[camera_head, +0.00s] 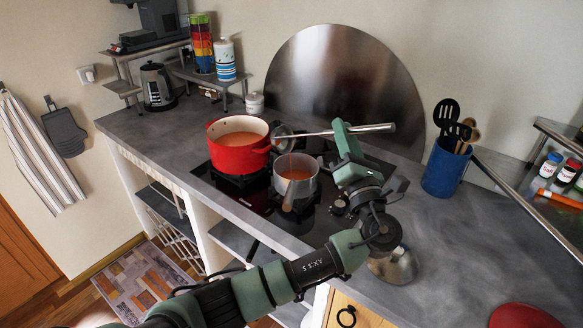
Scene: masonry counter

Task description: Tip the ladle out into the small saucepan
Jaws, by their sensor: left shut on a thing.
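My left gripper (347,134) is shut on the handle of a steel ladle (376,128). The handle lies nearly level, its free end to the right. The ladle's bowl (282,138) is at the left end, tilted, above the far-left rim of the small saucepan (302,187). A thin orange streak runs between the bowl and the saucepan. The small saucepan is steel, stands on the hob and has orange soup in it. A brownish strip shows at its front; I cannot tell if it is its handle. My right gripper is not in view.
A red pot (238,157) of orange soup stands left of the saucepan. A blue utensil crock (444,168) is to the right. A shiny metal object (396,266) sits on the counter beside my forearm.

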